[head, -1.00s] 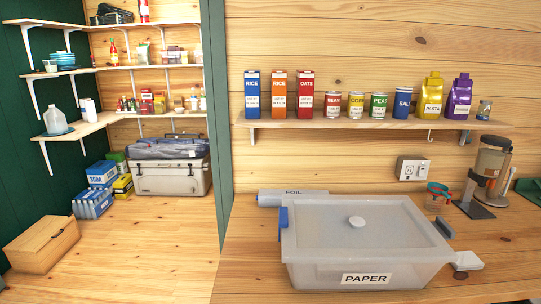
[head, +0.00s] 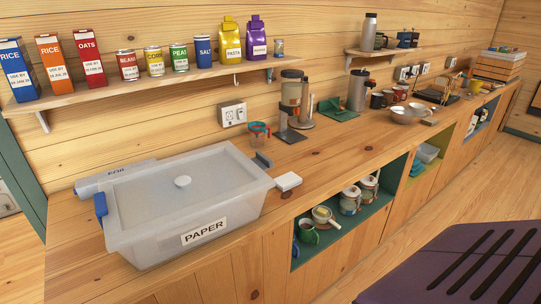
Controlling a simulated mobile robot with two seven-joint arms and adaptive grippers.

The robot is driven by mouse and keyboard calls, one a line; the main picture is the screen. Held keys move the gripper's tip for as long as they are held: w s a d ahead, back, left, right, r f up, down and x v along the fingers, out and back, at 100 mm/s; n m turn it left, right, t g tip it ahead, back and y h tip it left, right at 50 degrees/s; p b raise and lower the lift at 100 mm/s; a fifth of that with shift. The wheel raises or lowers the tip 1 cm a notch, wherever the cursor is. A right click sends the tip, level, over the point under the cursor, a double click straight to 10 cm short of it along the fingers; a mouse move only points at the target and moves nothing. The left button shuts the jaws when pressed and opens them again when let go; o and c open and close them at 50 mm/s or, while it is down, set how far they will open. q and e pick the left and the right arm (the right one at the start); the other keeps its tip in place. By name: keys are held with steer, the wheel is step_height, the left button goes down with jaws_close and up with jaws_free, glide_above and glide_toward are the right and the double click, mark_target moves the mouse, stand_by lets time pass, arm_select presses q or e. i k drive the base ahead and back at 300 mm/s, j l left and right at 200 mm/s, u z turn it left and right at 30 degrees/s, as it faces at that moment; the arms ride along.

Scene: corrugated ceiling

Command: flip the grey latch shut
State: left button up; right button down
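A translucent lidded box (head: 185,228) labelled PAPER stands on the wooden counter. Its frosted lid (head: 190,180) with a round white knob lies on top. A grey latch (head: 264,159) stands up at the right edge of the lid, toward the back, and looks tilted away from the rim. A white flap-like piece (head: 288,181) sticks out flat at the right front corner; I cannot tell whether it joins the box. A blue latch (head: 101,206) is at the left end. Neither of my grippers is in view.
A foil box (head: 115,175) lies behind the box. A red-handled measuring cup (head: 259,134) and a coffee grinder (head: 291,105) stand right of it. A dark slotted surface (head: 480,265) fills the lower right.

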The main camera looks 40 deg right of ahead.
mark_target(261, 161)
steer(key=l+u, duration=0.2)
steer(key=l, duration=1.4)
steer(key=l+u, duration=0.25)
steer(key=l, duration=1.4)
